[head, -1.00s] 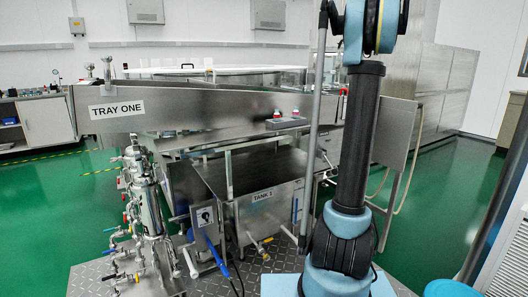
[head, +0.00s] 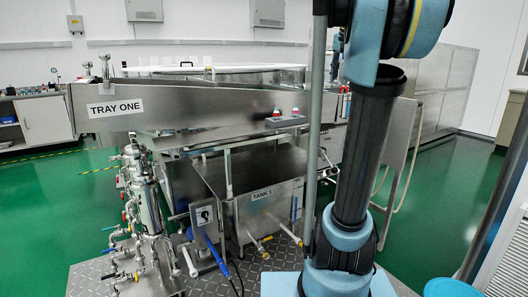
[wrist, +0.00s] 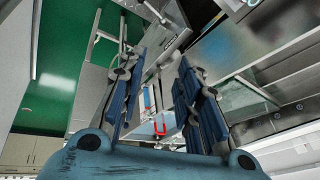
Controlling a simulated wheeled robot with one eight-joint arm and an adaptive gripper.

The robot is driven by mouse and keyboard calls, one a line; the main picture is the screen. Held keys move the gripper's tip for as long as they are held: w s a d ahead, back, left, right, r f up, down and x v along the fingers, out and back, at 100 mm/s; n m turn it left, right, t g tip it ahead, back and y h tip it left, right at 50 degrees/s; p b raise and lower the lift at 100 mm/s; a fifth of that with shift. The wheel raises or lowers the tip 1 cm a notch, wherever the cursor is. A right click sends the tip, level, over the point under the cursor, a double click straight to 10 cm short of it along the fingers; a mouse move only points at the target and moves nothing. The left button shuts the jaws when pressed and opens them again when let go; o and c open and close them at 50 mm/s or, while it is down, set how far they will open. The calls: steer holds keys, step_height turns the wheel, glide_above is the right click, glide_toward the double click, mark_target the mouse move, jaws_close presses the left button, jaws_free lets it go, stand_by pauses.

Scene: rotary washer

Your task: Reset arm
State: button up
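My gripper (wrist: 155,92) shows in the wrist view with its two blue-padded fingers spread apart. Nothing is held between them. Past the gap I see parts of the washer, with a small red, U-shaped part in the background. In the head view my arm stands upright at the right of the washer, and its upper part runs out of the top of the picture. My gripper is not visible in the head view.
The steel washer carries a tray labelled TRAY ONE (head: 190,110). Below it are TANK 1 (head: 262,205) and several valves and pipes (head: 145,210). A small grey control box (head: 286,122) sits on the tray's edge. Green floor (head: 45,220) is open at the left.

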steer(key=s+a+f+n+g, duration=0.1)
steer(key=s+a+f+n, duration=0.1)
steer(key=s+f, duration=0.8)
steer(key=s+a+f+n, duration=0.3)
steer(key=s+f, duration=0.7)
steer(key=f, duration=0.8)
steer(key=s+a+f+n+g, duration=0.1)
steer(key=s+a+f, duration=0.4)
steer(key=s+f, duration=0.5)
step_height(320, 180, down, 4)
steer(key=shift+s+r+n+g, duration=0.1)
steer(key=shift+s+n+g, duration=0.15)
steer(key=shift+n, duration=0.55)
steer(key=shift+w, duration=0.1)
steer(key=shift+w+f, duration=0.25)
steer(key=shift+w, duration=0.15)
steer(key=shift+o, duration=0.3)
steer(key=shift+a, duration=0.1)
